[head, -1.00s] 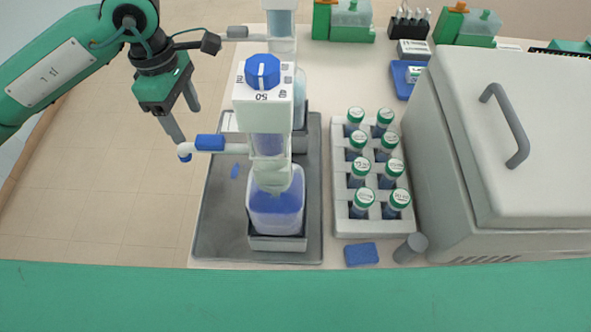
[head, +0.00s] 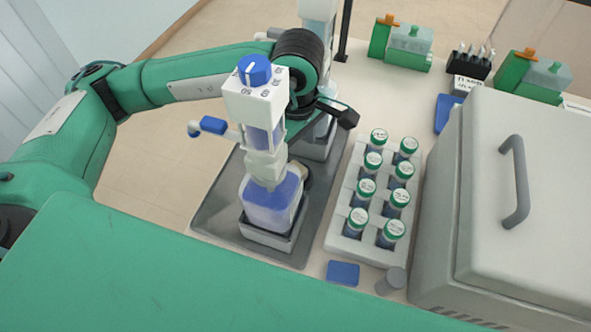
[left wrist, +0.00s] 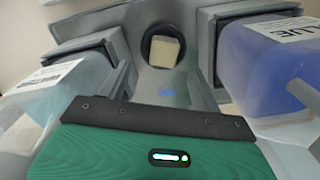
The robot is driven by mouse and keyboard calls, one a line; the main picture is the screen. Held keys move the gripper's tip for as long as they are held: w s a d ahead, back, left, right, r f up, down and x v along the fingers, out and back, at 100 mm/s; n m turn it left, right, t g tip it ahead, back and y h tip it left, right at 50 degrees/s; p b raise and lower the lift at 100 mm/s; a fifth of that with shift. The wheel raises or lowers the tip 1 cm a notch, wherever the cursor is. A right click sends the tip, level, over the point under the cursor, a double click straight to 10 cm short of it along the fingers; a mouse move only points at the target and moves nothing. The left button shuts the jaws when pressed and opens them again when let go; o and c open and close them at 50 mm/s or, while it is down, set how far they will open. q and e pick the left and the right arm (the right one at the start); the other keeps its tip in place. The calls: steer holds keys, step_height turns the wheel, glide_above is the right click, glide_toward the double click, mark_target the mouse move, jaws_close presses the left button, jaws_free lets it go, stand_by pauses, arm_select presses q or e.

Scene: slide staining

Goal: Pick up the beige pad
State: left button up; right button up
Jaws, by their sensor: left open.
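The beige pad (left wrist: 165,50) sits inside a dark round holder (left wrist: 146,48), at the top middle of the left wrist view. In the head view a small beige and dark shape (head: 304,174) beside the blue bottle is partly hidden. My left gripper (head: 302,118) is behind the dispenser in the head view, its fingers mostly hidden. In the left wrist view its green palm is at the bottom, and the pad lies ahead of it. The gripper is open and apart from the pad. My right gripper is out of view.
A dispenser (head: 255,92) with a blue knob stands over a blue-filled bottle (head: 268,205) on a grey tray (head: 225,215). A second bottle (left wrist: 55,95) flanks the pad on the left. Vials fill a white rack (head: 345,243). A large grey box (head: 470,215) stands right.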

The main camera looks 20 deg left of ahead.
mark_target(294, 164)
arm_select(q)
steer(key=shift+d+f, duration=0.1)
steer(key=shift+f, duration=0.55)
steer(key=shift+s+f, duration=0.1)
steer(key=shift+f, duration=0.15)
steer(key=f, duration=0.1)
steer(key=f+p, duration=0.1)
steer(key=f, duration=0.1)
steer(key=shift+s+a+f+p, duration=0.25)
steer(key=shift+p, duration=0.15)
steer(key=shift+f, duration=0.65)
steer(key=c, duration=1.1)
steer(key=shift+c, duration=0.2)
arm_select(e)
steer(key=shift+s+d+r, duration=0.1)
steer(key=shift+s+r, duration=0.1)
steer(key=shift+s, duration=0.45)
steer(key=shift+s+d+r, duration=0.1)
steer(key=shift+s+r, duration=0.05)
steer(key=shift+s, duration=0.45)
arm_select(q)
steer(key=shift+r, duration=0.1)
